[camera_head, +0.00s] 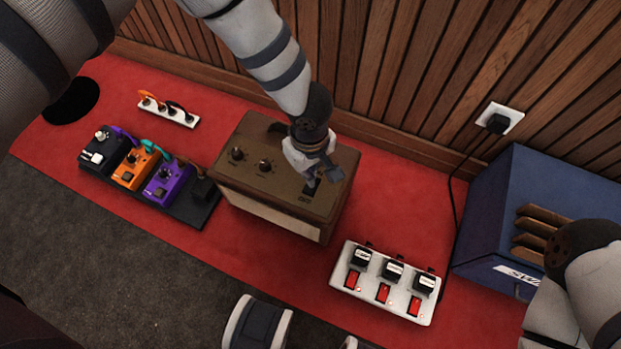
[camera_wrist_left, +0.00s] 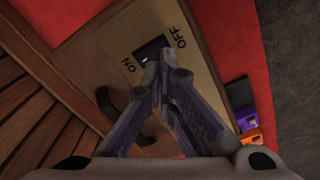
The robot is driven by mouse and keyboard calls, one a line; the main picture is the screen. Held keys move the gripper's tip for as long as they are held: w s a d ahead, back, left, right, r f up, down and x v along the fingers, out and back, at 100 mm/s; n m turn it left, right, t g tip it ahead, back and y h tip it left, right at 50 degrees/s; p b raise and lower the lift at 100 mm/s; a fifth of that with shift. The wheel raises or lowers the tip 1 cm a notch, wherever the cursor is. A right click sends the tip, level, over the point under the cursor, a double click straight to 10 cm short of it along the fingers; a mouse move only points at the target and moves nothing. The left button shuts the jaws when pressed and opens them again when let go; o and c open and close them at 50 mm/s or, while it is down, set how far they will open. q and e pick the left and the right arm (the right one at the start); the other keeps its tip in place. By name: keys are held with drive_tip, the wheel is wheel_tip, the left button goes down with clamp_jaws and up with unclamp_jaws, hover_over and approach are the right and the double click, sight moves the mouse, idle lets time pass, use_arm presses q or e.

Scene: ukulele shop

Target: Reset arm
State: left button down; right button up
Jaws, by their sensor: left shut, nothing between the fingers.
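My left gripper (camera_head: 318,179) is over the top of a brown amplifier box (camera_head: 238,184) in the head view. In the left wrist view the left gripper (camera_wrist_left: 156,72) is shut and empty, its fingertips close to a dark rocker switch (camera_wrist_left: 150,50) marked ON and OFF on the box's top panel (camera_wrist_left: 110,40). The fingertips overlap the switch's lower edge in that view; whether they touch it I cannot tell. My right arm shows at the lower right of the head view, but its gripper is not in view.
A pedal board (camera_head: 181,213) with several pedals lies left of the box. A white power strip (camera_head: 168,113) is behind it. A white unit with red switches (camera_head: 340,278) stands to the right, near a blue box (camera_head: 545,190). A cable runs from a wall outlet (camera_head: 513,116).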

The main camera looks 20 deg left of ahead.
use_arm(q)
drive_tip(key=shift+r, duration=0.75)
